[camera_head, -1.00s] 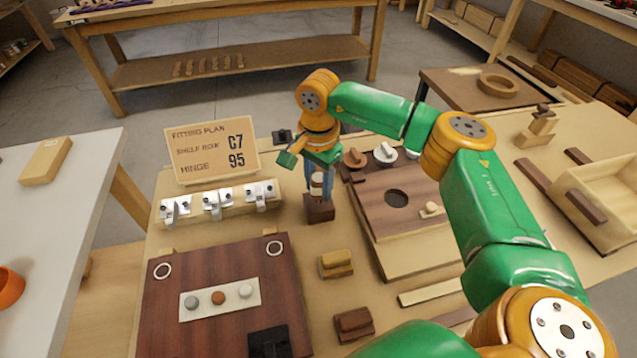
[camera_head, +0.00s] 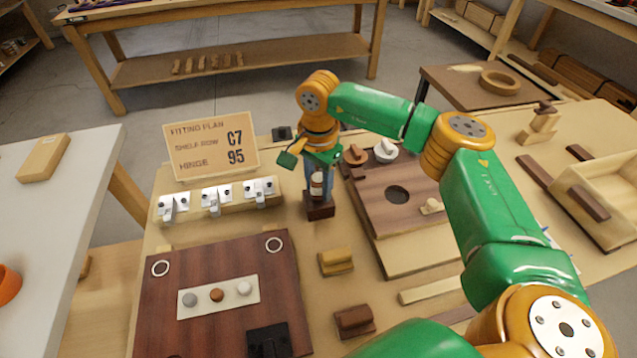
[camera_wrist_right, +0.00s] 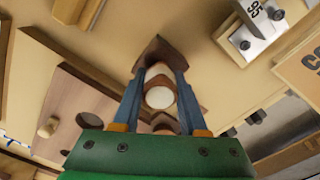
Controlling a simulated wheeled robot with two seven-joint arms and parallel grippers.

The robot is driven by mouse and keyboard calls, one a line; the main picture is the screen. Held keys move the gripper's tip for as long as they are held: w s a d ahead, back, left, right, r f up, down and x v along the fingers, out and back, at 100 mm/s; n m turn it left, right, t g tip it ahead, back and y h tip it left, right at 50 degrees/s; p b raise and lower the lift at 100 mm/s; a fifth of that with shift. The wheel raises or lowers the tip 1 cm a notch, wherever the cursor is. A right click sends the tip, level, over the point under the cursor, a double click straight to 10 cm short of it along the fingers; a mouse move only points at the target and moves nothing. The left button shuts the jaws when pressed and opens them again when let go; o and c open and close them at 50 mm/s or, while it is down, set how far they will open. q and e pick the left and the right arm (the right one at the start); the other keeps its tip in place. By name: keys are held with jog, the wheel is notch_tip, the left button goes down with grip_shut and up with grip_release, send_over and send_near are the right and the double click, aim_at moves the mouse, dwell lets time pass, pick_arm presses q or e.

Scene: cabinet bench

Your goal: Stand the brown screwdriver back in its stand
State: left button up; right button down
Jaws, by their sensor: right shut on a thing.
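My right gripper (camera_head: 318,188) points down above the dark brown stand (camera_head: 319,211), a small block on the bench. Its blue fingers are shut on the brown screwdriver (camera_head: 316,180), whose pale-banded handle shows upright between them. In the right wrist view the fingers flank the screwdriver's round white end (camera_wrist_right: 160,97), with the stand (camera_wrist_right: 152,50) directly behind it. The screwdriver's lower end is hidden, so I cannot tell how deep it sits in the stand. My left gripper is out of view.
A row of metal hinges (camera_head: 216,199) and a sign (camera_head: 211,146) stand left of the stand. A dark board (camera_head: 205,322) lies in front of them. A raised wooden panel (camera_head: 400,215) with knobs is close on the right. Small blocks (camera_head: 336,262) lie in front.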

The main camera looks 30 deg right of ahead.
jog(key=shift+f, duration=0.15)
grip_release()
notch_tip(320, 180, up, 8)
jog(key=p, duration=0.6)
jog(key=shift+f, duration=0.2)
dwell(0.4)
